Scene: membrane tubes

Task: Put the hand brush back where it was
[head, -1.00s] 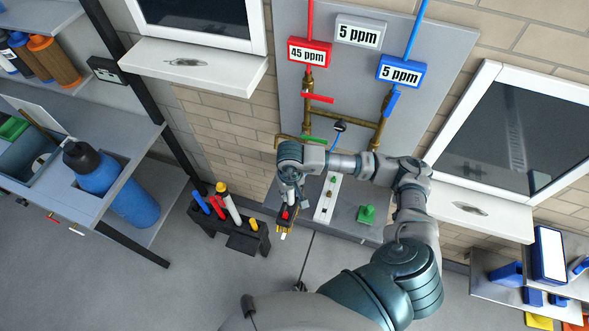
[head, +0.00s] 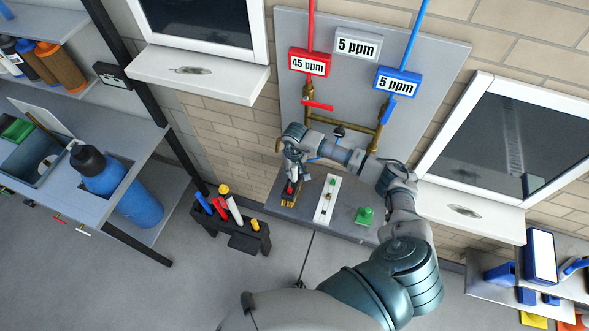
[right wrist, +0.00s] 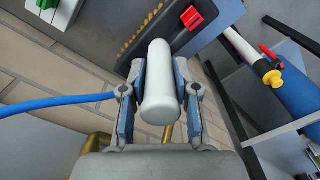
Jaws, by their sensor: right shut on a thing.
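The hand brush has a white rounded handle (right wrist: 160,95), which shows in the right wrist view. Its dark head with yellow bristles (head: 288,202) shows in the head view, at the left end of the low grey bench (head: 343,226). My right gripper (head: 291,172) is shut on the handle, one finger on each side; in the right wrist view the fingers (right wrist: 161,85) flank it. A small red part (right wrist: 191,17) shows beyond the handle. I cannot tell whether the brush touches the bench. My left gripper is out of view.
A white strip (head: 322,212) with small fittings and a green block (head: 364,216) stand on the bench, right of the brush. A black rack (head: 257,237) with several coloured tubes stands on the floor to the left. Brass pipes (head: 348,132) run behind my wrist.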

